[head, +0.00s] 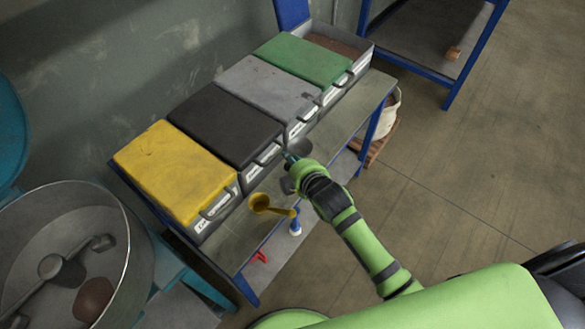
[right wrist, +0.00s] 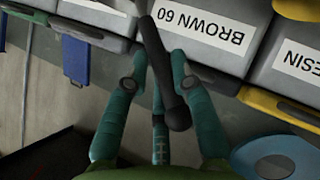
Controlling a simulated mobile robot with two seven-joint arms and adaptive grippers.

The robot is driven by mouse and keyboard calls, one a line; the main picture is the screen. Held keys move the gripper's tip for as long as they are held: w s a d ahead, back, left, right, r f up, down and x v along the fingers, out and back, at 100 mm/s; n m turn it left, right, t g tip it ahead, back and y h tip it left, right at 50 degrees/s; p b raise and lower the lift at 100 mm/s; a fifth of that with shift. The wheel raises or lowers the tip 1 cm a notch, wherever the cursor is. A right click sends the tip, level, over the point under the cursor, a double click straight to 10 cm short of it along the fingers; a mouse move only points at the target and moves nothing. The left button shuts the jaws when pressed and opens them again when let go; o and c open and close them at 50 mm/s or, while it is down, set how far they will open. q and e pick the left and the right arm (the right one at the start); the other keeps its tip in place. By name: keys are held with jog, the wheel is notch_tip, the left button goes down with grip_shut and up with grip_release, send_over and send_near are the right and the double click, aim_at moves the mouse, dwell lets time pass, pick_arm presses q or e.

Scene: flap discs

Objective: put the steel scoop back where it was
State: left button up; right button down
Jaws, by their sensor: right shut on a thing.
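The steel scoop's grey bowl (head: 299,147) shows in the head view just beyond my right gripper (head: 288,160), in front of the bins' labelled faces. Its dark handle (right wrist: 160,65) stands between the teal fingers of my right gripper (right wrist: 157,68) in the right wrist view. The gripper is shut on the handle, whose rounded end points toward the wrist camera. The scoop's bowl cannot be made out in the wrist view. A bin label (right wrist: 205,28) reading "BROWN 60" appears upside down behind the handle. My left gripper is not in view.
Bins with a yellow lid (head: 175,170), dark lid (head: 222,124), grey lid (head: 268,86) and green lid (head: 302,59) line the bench. An open bin (head: 335,43) stands at the far end. A mixer pan (head: 115,240) stands left.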

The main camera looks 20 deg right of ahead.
jog(key=shift+f, duration=1.85)
jog(key=shift+f, duration=0.15)
jog(key=c, duration=1.1)
grip_release()
jog(key=shift+s, duration=0.1)
jog(key=shift+o, duration=0.2)
